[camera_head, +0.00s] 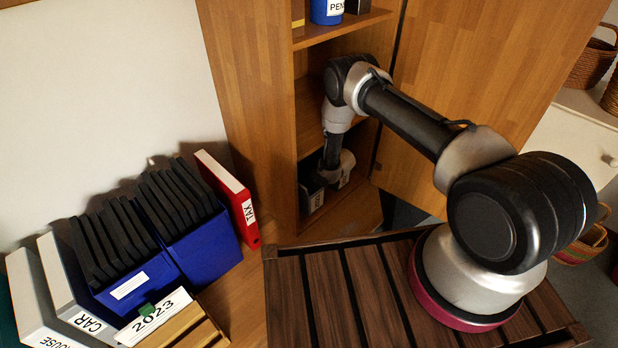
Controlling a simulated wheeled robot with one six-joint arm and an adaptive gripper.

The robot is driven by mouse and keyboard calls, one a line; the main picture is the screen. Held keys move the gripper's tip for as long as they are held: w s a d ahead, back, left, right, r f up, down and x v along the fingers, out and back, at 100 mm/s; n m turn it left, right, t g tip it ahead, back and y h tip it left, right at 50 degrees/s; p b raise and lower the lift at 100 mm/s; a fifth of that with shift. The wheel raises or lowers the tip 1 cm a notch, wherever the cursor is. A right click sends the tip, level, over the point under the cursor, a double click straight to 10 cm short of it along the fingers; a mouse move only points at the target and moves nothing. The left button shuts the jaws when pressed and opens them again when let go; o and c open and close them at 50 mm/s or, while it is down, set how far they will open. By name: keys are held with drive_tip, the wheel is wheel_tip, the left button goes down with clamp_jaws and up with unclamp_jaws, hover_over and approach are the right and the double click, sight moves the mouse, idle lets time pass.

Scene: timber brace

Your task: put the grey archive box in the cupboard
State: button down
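The wooden cupboard (238,95) stands open at the back, its door (480,60) swung out to the right. My arm reaches into its lower compartment. My gripper (333,172) is low inside there, and its fingers are too small and hidden to tell whether they are open or shut. A dark grey box (312,200) with a white label sits right at the gripper, at the bottom of the compartment. It may be the grey archive box. I cannot tell whether the gripper holds it or only stands beside it. A second white label shows just right of the gripper.
At left stand light grey binders marked CAR (68,290) and HOUSE (35,310), blue file holders (205,250) with black folders, a 2023 card (155,318) and a red TAX binder (235,200). A blue PENS cup (326,12) is on the upper shelf. Baskets (592,60) stand at right.

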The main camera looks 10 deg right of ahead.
drive_tip(key=shift+f, duration=0.1)
drive_tip(key=c, duration=1.6)
unclamp_jaws()
drive_tip(key=shift+f, duration=0.1)
drive_tip(key=s+d+r, duration=0.2)
drive_tip(key=s+d, duration=0.5)
drive_tip(key=s, duration=0.2)
drive_tip(key=s+d+r, duration=0.2)
drive_tip(key=s+d, duration=0.5)
drive_tip(key=s, duration=0.3)
drive_tip(key=shift+s+r, duration=0.15)
drive_tip(key=shift+r, duration=0.2)
